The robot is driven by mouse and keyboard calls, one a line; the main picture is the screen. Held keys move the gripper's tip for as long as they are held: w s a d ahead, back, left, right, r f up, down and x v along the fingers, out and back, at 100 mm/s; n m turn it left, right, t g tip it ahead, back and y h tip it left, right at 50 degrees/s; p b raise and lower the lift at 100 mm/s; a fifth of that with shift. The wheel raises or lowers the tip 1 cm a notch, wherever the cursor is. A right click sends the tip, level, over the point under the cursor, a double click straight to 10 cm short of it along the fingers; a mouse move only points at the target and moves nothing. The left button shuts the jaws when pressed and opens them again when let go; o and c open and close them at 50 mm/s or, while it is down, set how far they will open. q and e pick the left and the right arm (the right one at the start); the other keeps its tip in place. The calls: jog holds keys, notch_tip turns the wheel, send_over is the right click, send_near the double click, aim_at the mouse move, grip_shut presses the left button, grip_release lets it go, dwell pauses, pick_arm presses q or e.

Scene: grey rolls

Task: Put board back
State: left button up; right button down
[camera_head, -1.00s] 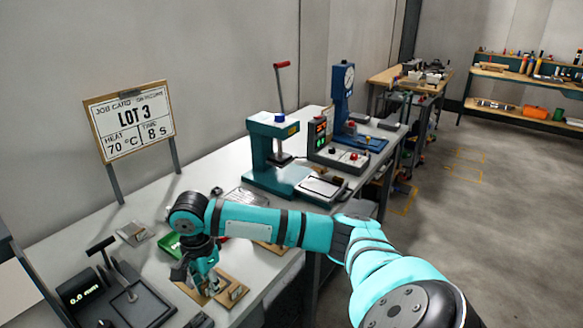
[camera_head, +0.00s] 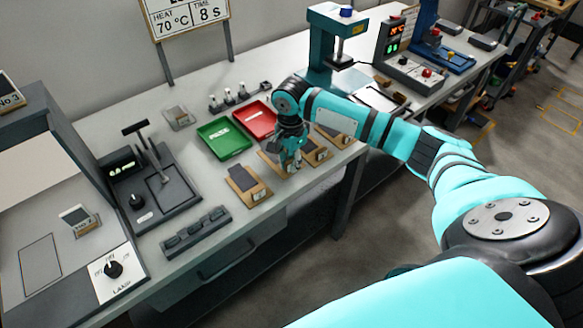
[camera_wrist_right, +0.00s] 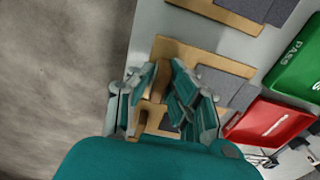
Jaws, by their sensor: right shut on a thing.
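Several small wooden boards with grey pieces on them lie in a row along the front of the bench; the leftmost (camera_head: 246,187) lies clear of the gripper. My right gripper (camera_head: 291,163) points down over the middle of this row. In the wrist view its fingers (camera_wrist_right: 158,95) stand on both sides of a wooden board's (camera_wrist_right: 157,112) small upright block and are shut on it. A neighbouring board (camera_wrist_right: 176,50) lies just beyond the fingers. The fingers hide part of the held board, and I cannot tell whether it is lifted. My left gripper is not in view.
A green tray (camera_head: 224,138) and a red tray (camera_head: 258,122) lie behind the boards. A teal press (camera_head: 336,45) stands at the back right. The bench's front edge is close to the boards.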

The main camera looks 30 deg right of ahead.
notch_tip(320, 180, down, 3)
jog(key=shift+r, duration=0.15)
jog(key=shift+f, duration=0.25)
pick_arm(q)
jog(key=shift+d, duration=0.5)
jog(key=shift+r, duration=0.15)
pick_arm(e)
jog(key=shift+f, duration=0.1)
jog(key=c, duration=1.3)
grip_release()
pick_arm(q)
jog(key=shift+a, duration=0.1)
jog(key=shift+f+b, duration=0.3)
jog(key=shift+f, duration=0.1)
pick_arm(e)
notch_tip(320, 180, up, 12)
jog(key=shift+r, duration=0.15)
jog(key=shift+s, duration=0.1)
